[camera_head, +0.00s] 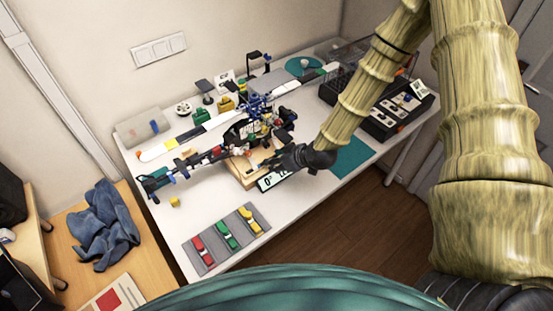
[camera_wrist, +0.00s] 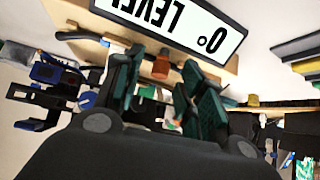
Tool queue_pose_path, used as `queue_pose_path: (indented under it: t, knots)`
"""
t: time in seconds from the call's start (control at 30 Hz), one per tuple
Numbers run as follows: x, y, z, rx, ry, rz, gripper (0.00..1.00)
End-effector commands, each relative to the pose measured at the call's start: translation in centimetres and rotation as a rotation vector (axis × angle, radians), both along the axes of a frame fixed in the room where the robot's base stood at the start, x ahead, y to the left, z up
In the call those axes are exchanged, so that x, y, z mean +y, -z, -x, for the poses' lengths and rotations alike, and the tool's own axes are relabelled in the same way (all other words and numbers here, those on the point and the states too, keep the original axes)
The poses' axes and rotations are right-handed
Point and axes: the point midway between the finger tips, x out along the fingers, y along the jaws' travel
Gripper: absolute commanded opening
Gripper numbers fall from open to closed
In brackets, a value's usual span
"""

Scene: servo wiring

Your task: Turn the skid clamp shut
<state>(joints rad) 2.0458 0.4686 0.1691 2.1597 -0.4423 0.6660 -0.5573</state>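My gripper (camera_head: 284,160) reaches in from the right, over the front edge of a wooden stand (camera_head: 243,178) that carries a dark multi-part model (camera_head: 256,122). In the wrist view, the two green-padded fingers of my gripper (camera_wrist: 168,98) stand apart with a gap between them. A small orange knob-like part (camera_wrist: 161,68) shows beyond the fingertips, by the wooden edge. I cannot tell for certain whether it is the skid clamp or whether the fingers touch anything. The clamp's turn is not readable.
A "0° LEVEL" sign (camera_wrist: 178,24) is close to my gripper. A grey mat (camera_head: 225,240) with red, green and yellow pieces lies at the front of the white table. A yellow block (camera_head: 174,202) lies left. A dark tray (camera_head: 393,112) stands right. The front-left tabletop is mostly bare.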

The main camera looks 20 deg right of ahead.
Motion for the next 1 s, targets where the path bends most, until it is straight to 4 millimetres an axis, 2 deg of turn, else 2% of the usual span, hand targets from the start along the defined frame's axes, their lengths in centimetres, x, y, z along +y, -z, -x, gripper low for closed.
queue_pose_path:
  t: [0.43,0.6,0.67,1.0]
  knots:
    - [0.25,0.42,-0.33,0.000,0.000,0.000,0.40]
    - [0.23,0.41,-0.32,0.000,0.000,0.000,0.09]
    - [0.23,0.41,-0.32,0.000,0.000,0.000,0.00]
    - [0.49,0.55,-0.27,0.001,0.057,0.000,0.00]
